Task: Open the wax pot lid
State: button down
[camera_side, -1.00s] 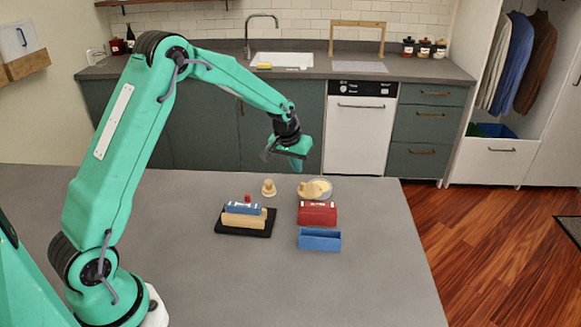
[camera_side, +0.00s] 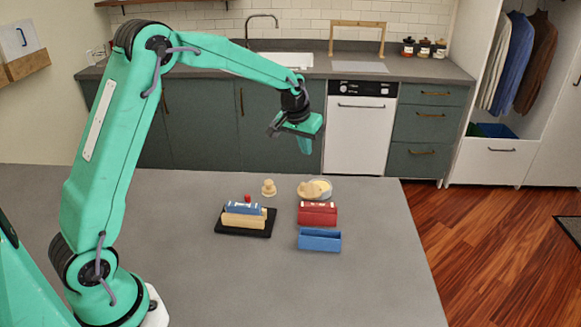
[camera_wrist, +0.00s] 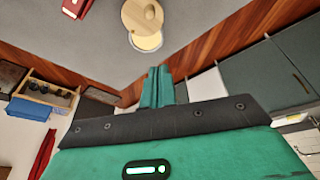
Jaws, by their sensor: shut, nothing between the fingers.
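The wax pot (camera_side: 324,185) stands near the back edge of the grey table, a pale round pot with yellowish contents showing at its right. Its beige knobbed lid (camera_side: 308,190) sits off to the left, leaving part of the pot uncovered; whether it rests on the rim or is hinged I cannot tell. In the wrist view the lid (camera_wrist: 141,17) overlaps the pale pot (camera_wrist: 147,43). My gripper (camera_side: 306,146) is shut and empty, raised well above and behind the pot, apart from it. Its closed fingers also show in the wrist view (camera_wrist: 157,85).
A small beige knobbed piece (camera_side: 268,187) stands left of the pot. In front are a red block (camera_side: 317,214), a blue open holder (camera_side: 319,239) and a black tray (camera_side: 230,230) with blue and tan blocks. The table's front right is clear.

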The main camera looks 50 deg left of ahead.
aim_at(309, 185)
jog(key=shift+w+d+m, duration=0.2)
jog(key=shift+d+m, duration=0.3)
jog(key=shift+m, duration=0.5)
jog(key=shift+f, duration=0.15)
jog(key=x, duration=0.9)
jog(key=shift+w+d+f, duration=0.1)
jog(key=shift+w+f, duration=0.05)
jog(key=shift+f, duration=0.2)
jog(key=shift+s+d, duration=0.15)
jog(key=shift+s, duration=1.8)
